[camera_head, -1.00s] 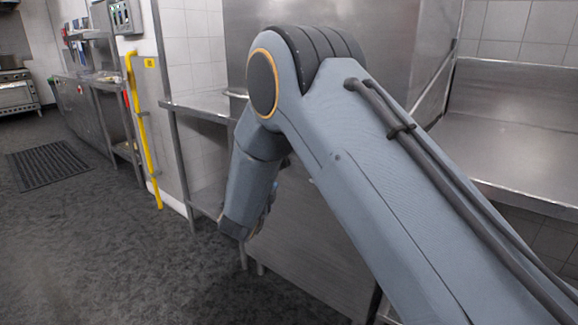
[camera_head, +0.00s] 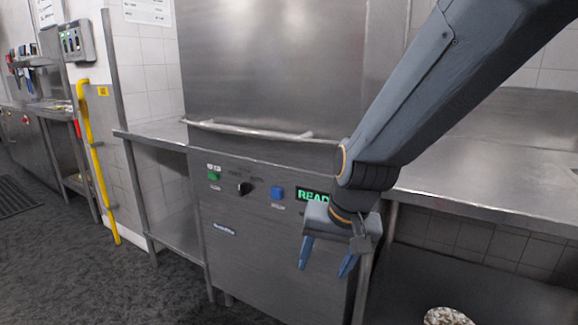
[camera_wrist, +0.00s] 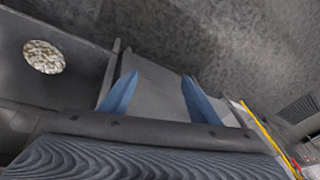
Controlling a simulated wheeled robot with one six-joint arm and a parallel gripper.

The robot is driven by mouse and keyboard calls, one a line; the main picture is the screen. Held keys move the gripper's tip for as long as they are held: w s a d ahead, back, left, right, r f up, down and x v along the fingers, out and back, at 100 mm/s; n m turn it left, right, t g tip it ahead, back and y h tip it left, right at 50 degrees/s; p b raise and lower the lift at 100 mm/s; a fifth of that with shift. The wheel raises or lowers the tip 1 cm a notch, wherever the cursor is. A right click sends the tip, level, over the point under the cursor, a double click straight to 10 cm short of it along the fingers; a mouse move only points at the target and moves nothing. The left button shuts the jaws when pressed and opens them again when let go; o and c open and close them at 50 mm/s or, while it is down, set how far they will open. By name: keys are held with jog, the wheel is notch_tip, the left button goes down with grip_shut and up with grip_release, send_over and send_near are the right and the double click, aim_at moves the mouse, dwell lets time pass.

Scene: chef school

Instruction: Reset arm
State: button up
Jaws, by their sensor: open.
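My gripper (camera_head: 327,266) has two blue fingers spread apart with nothing between them. It points downward in front of the steel machine's front panel in the head view. In the wrist view my gripper (camera_wrist: 160,98) also shows its fingers apart and empty. My arm reaches in from the upper right of the head view.
A steel machine (camera_head: 235,262) with buttons, a lit green display and a bar handle (camera_head: 250,131) stands before me. Steel counters flank it. A speckled round thing (camera_head: 447,316) lies low at right, also in the wrist view (camera_wrist: 43,57). Open floor (camera_head: 110,285) lies left.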

jog(key=s+d+n+g+h+p, duration=0.1)
jog(key=s+d+g, duration=0.1)
jog(key=s+d, duration=0.35)
jog(key=s+d+n+g, duration=0.1)
jog(key=s+d+n, duration=0.1)
jog(key=s, duration=0.6)
jog(key=d+r+t+p, duration=0.1)
jog(key=d+r+p, duration=0.1)
jog(key=r+p, duration=1.1)
jog(key=d+r+m+t+p, duration=0.1)
jog(key=d+r+p, duration=0.1)
jog(key=r+p, duration=1.2)
jog(key=p, duration=0.4)
jog(key=shift+d+m+h+p, duration=0.3)
jog(key=shift+d+h+p, duration=0.1)
